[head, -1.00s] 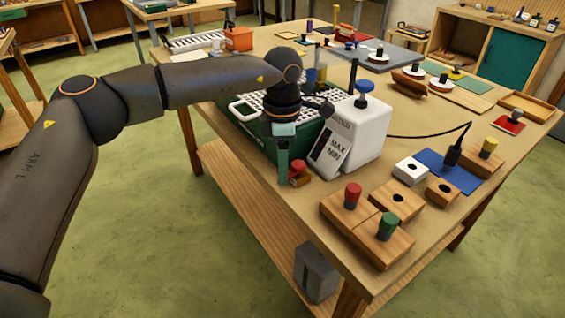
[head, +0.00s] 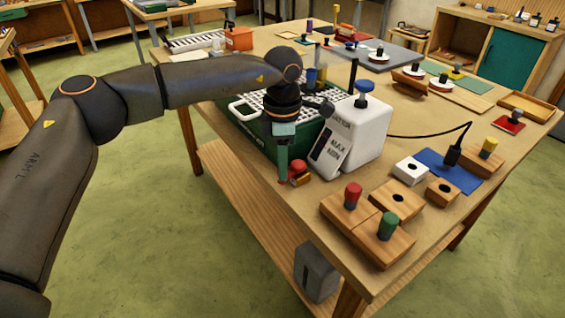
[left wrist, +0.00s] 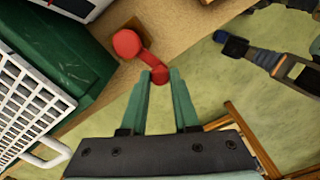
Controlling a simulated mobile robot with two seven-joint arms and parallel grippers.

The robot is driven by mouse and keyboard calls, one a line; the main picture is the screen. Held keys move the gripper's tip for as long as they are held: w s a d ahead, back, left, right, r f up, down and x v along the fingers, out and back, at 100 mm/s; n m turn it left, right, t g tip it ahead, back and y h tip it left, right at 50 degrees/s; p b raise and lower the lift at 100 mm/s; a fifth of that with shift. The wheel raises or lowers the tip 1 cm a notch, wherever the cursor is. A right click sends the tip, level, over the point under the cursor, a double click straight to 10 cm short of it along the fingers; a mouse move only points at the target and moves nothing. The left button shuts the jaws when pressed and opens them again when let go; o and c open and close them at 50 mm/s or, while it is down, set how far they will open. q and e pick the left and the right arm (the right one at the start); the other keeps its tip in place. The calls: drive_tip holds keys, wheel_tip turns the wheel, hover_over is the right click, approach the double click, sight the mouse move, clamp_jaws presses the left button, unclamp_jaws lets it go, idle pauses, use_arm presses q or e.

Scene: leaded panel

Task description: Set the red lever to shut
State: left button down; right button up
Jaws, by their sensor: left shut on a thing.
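The red lever (head: 298,168) is at the near table edge, by the front corner of the green crate. In the left wrist view its round red hub (left wrist: 127,43) is on the table, and its arm runs down right to a round end (left wrist: 160,74). My left gripper (head: 284,181) reaches down to it from above. Its teal fingers (left wrist: 160,82) are shut on that lever end. In the head view the fingers hide part of the lever. What looks like my right gripper (left wrist: 232,46), with a blue tip, is small in the left wrist view; its jaws cannot be made out.
A green crate (head: 247,133) with a white grid stands behind my left gripper. A white machine (head: 362,133) with a tilted sign (head: 330,150) stands close to its right. Wooden blocks with red (head: 353,194) and green (head: 387,226) pegs lie nearer the front. Open floor lies left of the table.

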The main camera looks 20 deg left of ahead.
use_arm(q)
drive_tip(key=d+n, duration=0.1)
drive_tip(key=n, duration=0.1)
drive_tip(key=d+n, duration=0.1)
drive_tip(key=n, duration=0.1)
drive_tip(key=shift+s, duration=0.2)
drive_tip(key=d+n, duration=0.1)
drive_tip(key=n, duration=0.1)
drive_tip(key=d+n, duration=0.1)
drive_tip(key=n, duration=0.1)
drive_tip(key=shift+w, duration=0.1)
drive_tip(key=n, duration=0.1)
drive_tip(key=d+n, duration=0.1)
drive_tip(key=n, duration=0.1)
drive_tip(key=w+d+n, duration=0.1)
drive_tip(key=n, duration=0.1)
drive_tip(key=shift+w, duration=0.1)
drive_tip(key=shift+w+d+n, duration=0.25)
drive_tip(key=shift+w+n, duration=0.1)
drive_tip(key=shift+n, duration=0.75)
drive_tip(key=shift+r, duration=0.1)
drive_tip(key=c, duration=0.7)
unclamp_jaws()
drive_tip(key=shift+o, duration=0.2)
